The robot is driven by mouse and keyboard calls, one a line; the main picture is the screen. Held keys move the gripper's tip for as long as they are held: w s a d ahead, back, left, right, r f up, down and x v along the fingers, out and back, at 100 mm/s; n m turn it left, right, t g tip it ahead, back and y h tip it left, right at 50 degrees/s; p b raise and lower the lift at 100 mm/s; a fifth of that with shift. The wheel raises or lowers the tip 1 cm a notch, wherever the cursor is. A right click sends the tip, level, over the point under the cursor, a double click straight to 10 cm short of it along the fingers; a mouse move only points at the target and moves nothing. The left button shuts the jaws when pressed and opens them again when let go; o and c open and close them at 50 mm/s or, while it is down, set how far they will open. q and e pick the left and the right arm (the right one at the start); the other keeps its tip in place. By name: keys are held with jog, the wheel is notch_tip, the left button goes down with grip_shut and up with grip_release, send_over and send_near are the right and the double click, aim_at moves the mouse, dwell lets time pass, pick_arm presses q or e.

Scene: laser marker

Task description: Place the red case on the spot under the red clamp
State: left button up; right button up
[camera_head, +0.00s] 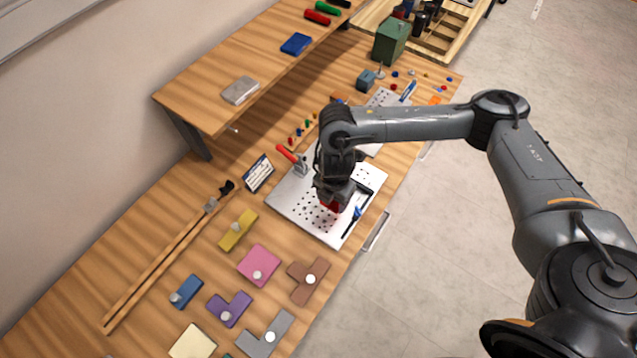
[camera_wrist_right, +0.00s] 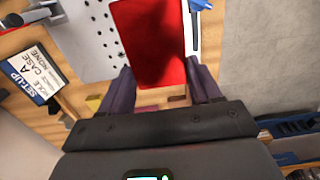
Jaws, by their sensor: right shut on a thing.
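The red case (camera_head: 330,205) is mostly hidden under my right gripper (camera_head: 336,192), with a small part of it showing. In the right wrist view, the red case (camera_wrist_right: 150,42) lies between both fingers of my right gripper (camera_wrist_right: 162,88), which is shut on it. The case is over a perforated metal plate (camera_head: 287,197); I cannot tell whether it touches the plate. The clamp with the red handle (camera_head: 286,154) stands at the plate's far left side, left of the gripper. My left gripper is not in view.
A setup card (camera_head: 259,173) stands left of the plate; it also shows in the right wrist view (camera_wrist_right: 32,77). A blue-handled tool (camera_head: 354,218) lies at the plate's right edge. Several coloured blocks lie in front. A raised shelf (camera_head: 205,108) runs behind.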

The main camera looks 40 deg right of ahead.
jog(key=w+d+f+b, duration=0.1)
jog(key=w+f, duration=0.1)
jog(key=w, duration=0.1)
jog(key=w+f+b, duration=0.1)
jog(key=w+f, duration=0.1)
jog(key=w, duration=0.2)
jog(key=w+d+f+b, duration=0.1)
jog(key=w+f+b, duration=0.1)
jog(key=w+f, duration=0.1)
jog(key=shift+w+d, duration=0.35)
jog(key=shift+w, duration=0.05)
jog(key=shift+f+b, duration=1.15)
jog(key=shift+f, duration=0.9)
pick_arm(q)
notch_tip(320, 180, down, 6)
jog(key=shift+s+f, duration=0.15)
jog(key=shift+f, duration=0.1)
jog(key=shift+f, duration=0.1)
pick_arm(e)
jog(key=shift+f, duration=0.1)
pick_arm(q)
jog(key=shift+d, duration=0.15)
pick_arm(e)
jog(key=o, duration=1.1)
jog(key=shift+c, duration=0.2)
